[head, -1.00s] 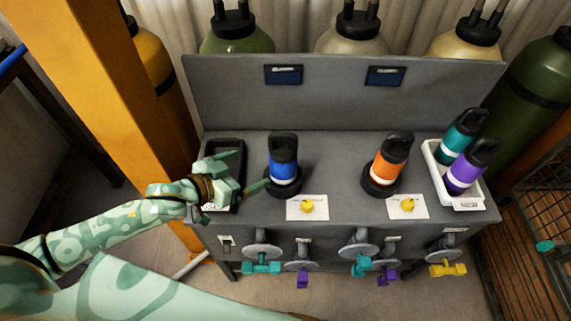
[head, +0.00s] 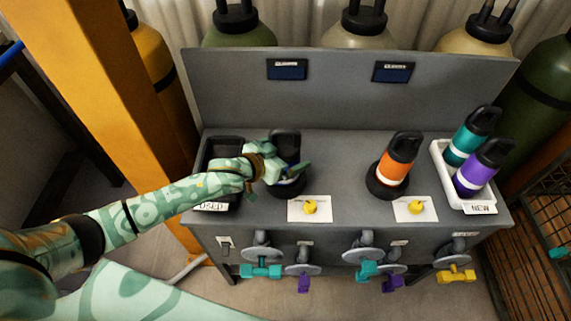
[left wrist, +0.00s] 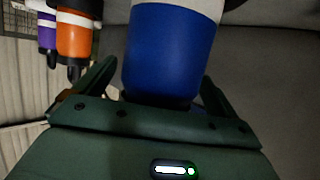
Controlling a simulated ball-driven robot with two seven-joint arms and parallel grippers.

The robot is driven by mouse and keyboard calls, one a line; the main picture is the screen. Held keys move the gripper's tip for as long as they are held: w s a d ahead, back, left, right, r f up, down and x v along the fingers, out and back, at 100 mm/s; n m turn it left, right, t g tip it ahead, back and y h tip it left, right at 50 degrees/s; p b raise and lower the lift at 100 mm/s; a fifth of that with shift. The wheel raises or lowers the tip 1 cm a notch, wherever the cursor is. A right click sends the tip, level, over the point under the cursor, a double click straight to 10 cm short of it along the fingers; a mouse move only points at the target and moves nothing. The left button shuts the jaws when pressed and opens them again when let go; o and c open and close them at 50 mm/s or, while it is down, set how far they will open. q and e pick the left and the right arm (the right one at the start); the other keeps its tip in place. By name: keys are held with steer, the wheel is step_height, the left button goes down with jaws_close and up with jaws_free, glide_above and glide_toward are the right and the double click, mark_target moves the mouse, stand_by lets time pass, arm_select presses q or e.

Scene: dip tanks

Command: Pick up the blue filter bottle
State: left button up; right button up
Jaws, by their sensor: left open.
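The blue filter bottle (head: 287,146) stands upright in a round black holder on the grey bench, left of the middle. In the head view my left gripper (head: 290,172) is in front of it and hides most of its blue body; its black top shows above. In the left wrist view the blue bottle (left wrist: 170,55) fills the middle, between the two fingers of my left gripper (left wrist: 150,90), which are open on either side of it. I cannot tell whether a finger touches it. My right gripper is not in view.
A black tray labelled USED (head: 213,207) lies left of the bottle, under my left arm. An orange bottle (head: 397,160) stands in its own holder to the right. A white tray labelled NEW (head: 440,172) holds a teal and a purple bottle. Yellow knobs on white cards sit in front.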

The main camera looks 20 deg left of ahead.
arm_select(q)
steer(key=c, duration=1.4)
steer(key=shift+r, duration=0.1)
steer(key=shift+c, duration=0.4)
